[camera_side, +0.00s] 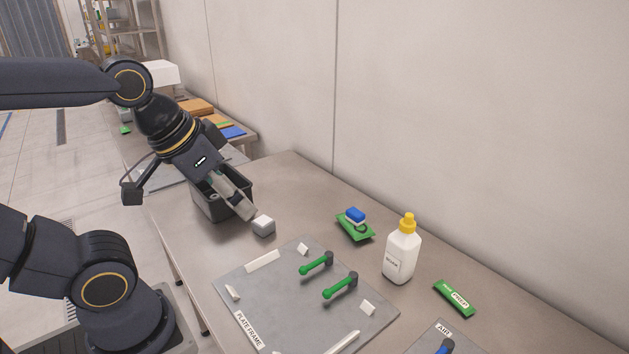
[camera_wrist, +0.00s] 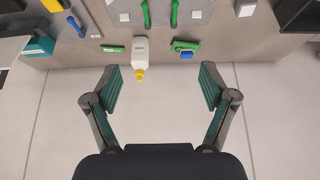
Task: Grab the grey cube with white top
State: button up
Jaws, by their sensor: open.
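The grey cube with a white top (camera_side: 263,227) rests on the table, just right of the dark open bin in the side view.
The dark bin (camera_side: 208,209) stands behind my gripper. A plate frame (camera_side: 285,295) with green-handled clamps (camera_side: 318,263) lies nearer. A white bottle with a yellow cap (camera_side: 401,257), a green pack with a blue block (camera_side: 355,228) and another green packet (camera_side: 454,299) stand along the wall side.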

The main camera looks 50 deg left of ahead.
jog(key=w+a+r+m, duration=0.1)
jog(key=w+a+r, duration=0.15)
jog(key=w, duration=0.25)
jog(key=w+a+r+m, duration=0.1)
jog(key=w+r, duration=0.2)
jog(key=w, duration=0.1)
jog(key=n+g, duration=0.4)
jog(key=g, duration=0.2)
send_over(263, 220)
notch_tip(263, 220, down, 21)
jog(key=f, duration=1)
jog(key=shift+d, duration=0.2)
jog(key=shift+a+f, duration=0.15)
jog(key=shift+f, duration=3.05)
